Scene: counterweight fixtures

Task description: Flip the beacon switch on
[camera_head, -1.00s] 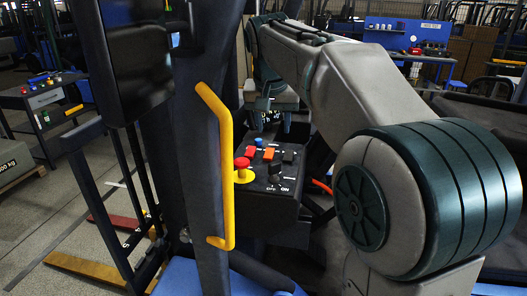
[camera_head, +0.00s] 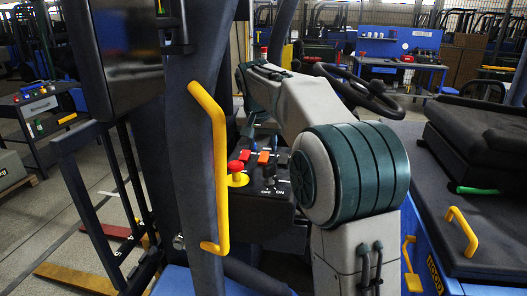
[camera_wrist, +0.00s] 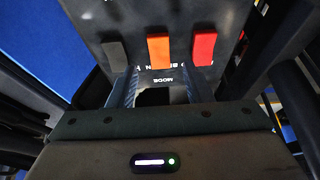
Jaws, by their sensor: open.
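The black control panel (camera_head: 262,190) carries a row of rocker switches: a red one (camera_head: 246,155), an orange one (camera_head: 263,157) and a dark one. In the wrist view the dark rocker (camera_wrist: 115,56), orange rocker (camera_wrist: 159,50) and red rocker (camera_wrist: 204,49) lie just past my fingertips. Their labels are too unclear to tell which is the beacon switch. My gripper (camera_wrist: 155,92) is open, close to the panel at the MODE label, with a dark patch between its fingers. In the head view my arm hides much of it.
A red mushroom button (camera_head: 236,166) on a yellow base and a black OFF/ON knob (camera_head: 269,173) are on the panel nearer me. A yellow grab handle (camera_head: 218,165) on a dark post stands left of it. A steering wheel (camera_head: 357,88) is behind.

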